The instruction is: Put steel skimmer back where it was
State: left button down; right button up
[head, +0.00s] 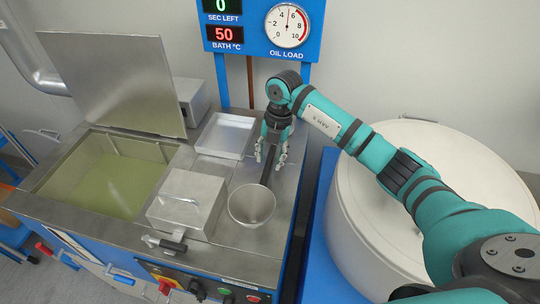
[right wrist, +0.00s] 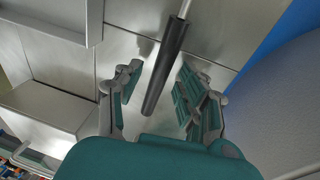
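The steel skimmer's black handle (head: 267,168) shows in the head view below my right gripper, at the right side of the steel worktop. In the right wrist view the handle (right wrist: 164,66) slants between the fingers, and a thin steel rod runs from its far end out of the picture. My right gripper (head: 270,158) points down over the handle. In the right wrist view its fingers (right wrist: 158,92) are spread, with gaps on both sides of the handle. My left gripper is not in view.
A round steel bowl (head: 252,206) stands near the handle's near end. A lidded steel box (head: 187,203) is left of it, and a shallow tray (head: 225,134) lies behind. The oil bath (head: 105,178) is open at left. A large white drum (head: 440,180) stands at right.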

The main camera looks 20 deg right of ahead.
notch_tip(320, 180, up, 12)
jog(key=d+b, duration=0.2)
jog(key=b, duration=0.1)
dwell(0.3)
